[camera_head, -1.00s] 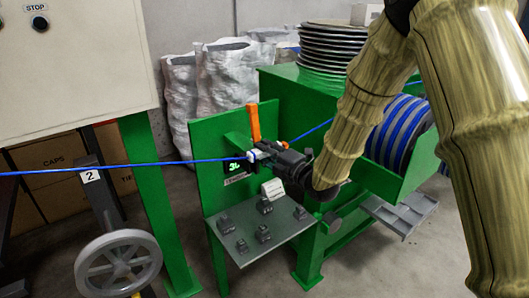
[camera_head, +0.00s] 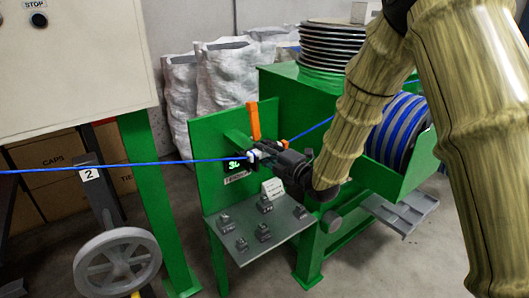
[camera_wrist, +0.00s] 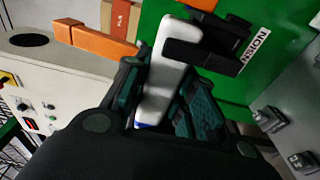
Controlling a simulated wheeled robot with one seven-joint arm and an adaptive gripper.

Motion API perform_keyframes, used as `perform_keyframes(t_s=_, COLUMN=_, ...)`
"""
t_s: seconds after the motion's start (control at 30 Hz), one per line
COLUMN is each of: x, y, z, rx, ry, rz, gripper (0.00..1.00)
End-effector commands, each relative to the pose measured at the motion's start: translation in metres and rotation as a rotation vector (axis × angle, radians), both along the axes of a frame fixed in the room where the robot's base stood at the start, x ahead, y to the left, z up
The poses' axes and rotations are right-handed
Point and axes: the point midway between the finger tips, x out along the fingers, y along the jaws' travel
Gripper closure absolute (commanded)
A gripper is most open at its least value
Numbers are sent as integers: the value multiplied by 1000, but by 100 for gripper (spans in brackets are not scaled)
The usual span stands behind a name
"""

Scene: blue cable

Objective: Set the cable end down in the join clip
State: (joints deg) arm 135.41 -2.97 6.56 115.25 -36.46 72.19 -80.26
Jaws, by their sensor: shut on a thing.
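My gripper (camera_head: 275,154) is in front of the green upright panel, with its fingers toward the panel. In the wrist view, its dark teal fingers (camera_wrist: 175,98) are shut on a white cable end (camera_wrist: 168,75), with a bit of blue at its near end. The white piece reaches forward to a black clip-like part (camera_wrist: 208,46) on the panel. I cannot tell if it is seated in that part or only against it. In the head view, the blue cable (camera_head: 130,165) runs taut from the left to the gripper; more blue cable (camera_head: 318,131) shows at its right.
An orange lever (camera_head: 254,121) stands up from the panel (camera_head: 208,150), close to my gripper; it also shows in the wrist view (camera_wrist: 95,38). Below is a grey shelf (camera_head: 250,247) with several small dark clips and a white card (camera_head: 273,188). A cable reel (camera_head: 400,130) is at right.

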Motion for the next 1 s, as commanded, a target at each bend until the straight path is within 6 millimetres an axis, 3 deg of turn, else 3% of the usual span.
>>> perform_keyframes(t_s=0.1, x=0, y=0, z=-1, rx=0, ry=0, rz=0, gripper=99)
perform_keyframes(t_s=0.13, x=0, y=0, z=-1, rx=0, ry=0, rz=0, gripper=73)
perform_keyframes(t_s=0.27, x=0, y=0, z=-1, rx=0, ry=0, rz=0, gripper=49)
perform_keyframes(t_s=0.67, x=-3, y=-3, z=-1, rx=0, ry=0, rz=0, gripper=49)
perform_keyframes(t_s=1.0, x=-41, y=-36, z=-1, rx=0, ry=1, rz=-1, gripper=49)
